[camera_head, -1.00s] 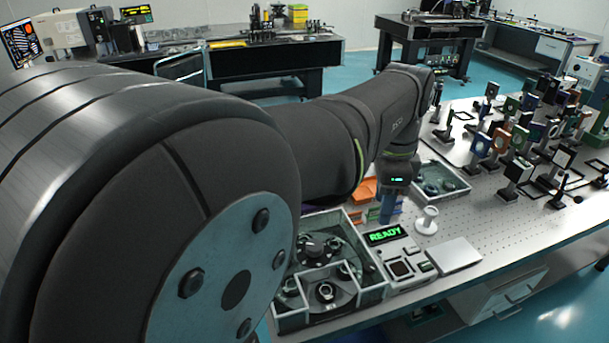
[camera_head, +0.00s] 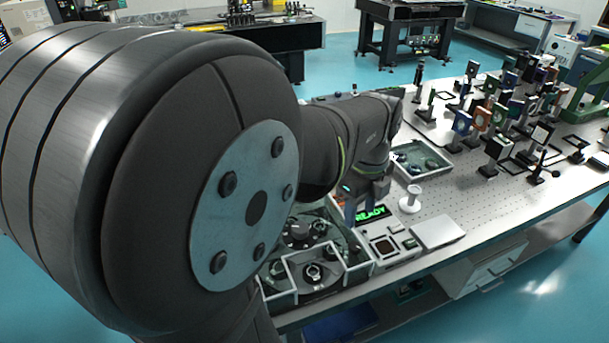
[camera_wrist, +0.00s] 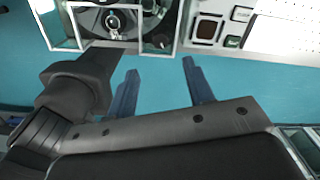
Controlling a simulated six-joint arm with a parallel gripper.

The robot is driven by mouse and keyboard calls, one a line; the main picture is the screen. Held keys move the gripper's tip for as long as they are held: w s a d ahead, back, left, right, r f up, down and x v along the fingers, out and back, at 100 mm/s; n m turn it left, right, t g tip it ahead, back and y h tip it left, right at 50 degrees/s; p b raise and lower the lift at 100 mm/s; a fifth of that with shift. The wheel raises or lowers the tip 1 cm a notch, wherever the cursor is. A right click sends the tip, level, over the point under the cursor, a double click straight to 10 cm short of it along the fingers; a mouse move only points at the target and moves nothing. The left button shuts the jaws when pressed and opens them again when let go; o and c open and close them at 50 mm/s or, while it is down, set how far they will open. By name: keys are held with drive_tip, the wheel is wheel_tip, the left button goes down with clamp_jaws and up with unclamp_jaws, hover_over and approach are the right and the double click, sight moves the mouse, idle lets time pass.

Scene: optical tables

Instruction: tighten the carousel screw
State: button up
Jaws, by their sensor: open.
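The carousel (camera_head: 300,234) is a dark round unit with a black knob, inside a clear-walled, partitioned tray at the table's front edge. A ringed round part (camera_head: 314,271) sits in the tray's front compartment. In the wrist view a ringed dark disc (camera_wrist: 113,22) shows in the tray at the top; I cannot tell which part is the screw. My gripper (camera_wrist: 160,67) is open and empty, its two blue fingers apart, with teal floor behind them.
The READY display (camera_head: 371,213) and a control panel (camera_head: 384,246) stand right of the tray. A white spool (camera_head: 410,199), a flat light plate (camera_head: 438,232) and another tray (camera_head: 424,160) are nearby. Several optic mounts crowd the right. Bare perforated tabletop lies between.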

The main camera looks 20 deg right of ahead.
sight(354, 245)
wheel_tip(354, 245, down, 10)
drive_tip(key=shift+f, duration=0.25)
drive_tip(key=c, duration=1)
